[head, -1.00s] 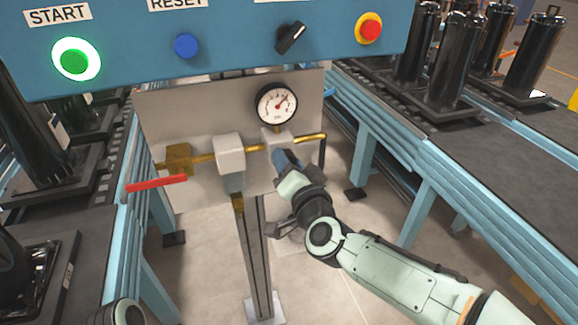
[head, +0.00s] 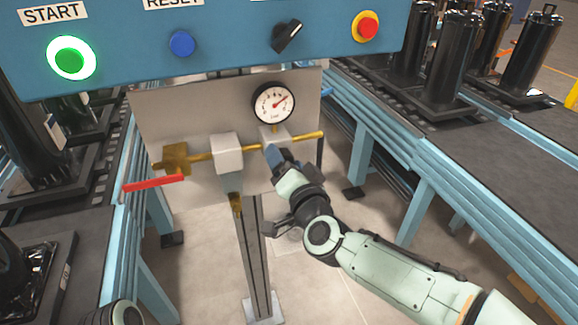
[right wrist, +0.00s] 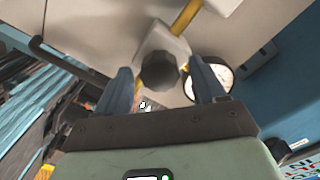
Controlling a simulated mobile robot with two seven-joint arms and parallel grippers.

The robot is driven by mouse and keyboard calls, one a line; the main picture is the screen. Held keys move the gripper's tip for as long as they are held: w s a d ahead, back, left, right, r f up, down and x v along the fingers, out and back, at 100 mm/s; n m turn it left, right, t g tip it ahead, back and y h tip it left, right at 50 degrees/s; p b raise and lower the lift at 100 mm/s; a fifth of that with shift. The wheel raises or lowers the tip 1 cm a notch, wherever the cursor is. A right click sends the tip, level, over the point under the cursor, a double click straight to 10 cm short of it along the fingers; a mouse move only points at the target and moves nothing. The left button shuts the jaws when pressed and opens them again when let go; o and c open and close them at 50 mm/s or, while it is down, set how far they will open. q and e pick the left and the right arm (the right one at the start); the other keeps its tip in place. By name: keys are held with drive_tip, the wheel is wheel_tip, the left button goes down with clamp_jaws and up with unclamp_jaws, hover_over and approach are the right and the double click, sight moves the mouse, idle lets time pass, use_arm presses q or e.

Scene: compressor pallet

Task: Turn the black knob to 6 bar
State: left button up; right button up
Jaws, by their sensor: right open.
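The black knob (right wrist: 161,72) is a dark round cap on the pale regulator body (right wrist: 158,42) in the right wrist view. My right gripper (right wrist: 160,76) is open, with one blue finger on each side of the knob. A gap shows between the knob and each finger. In the head view, my right gripper (head: 273,156) is just below the regulator (head: 274,136) and hides the knob. The round white gauge (head: 273,104) sits above the regulator, its red needle pointing up and right; its numbers are too small to read surely. My left gripper is out of view.
A brass pipe (head: 305,137) runs across the grey plate (head: 190,105) to a white filter block (head: 227,152) and a red lever (head: 153,183). A blue button panel (head: 225,60) overhangs the plate. Conveyors with black compressors (head: 452,70) stand on both sides.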

drive_tip(key=v, duration=1.3)
drive_tip(key=shift+s, duration=0.2)
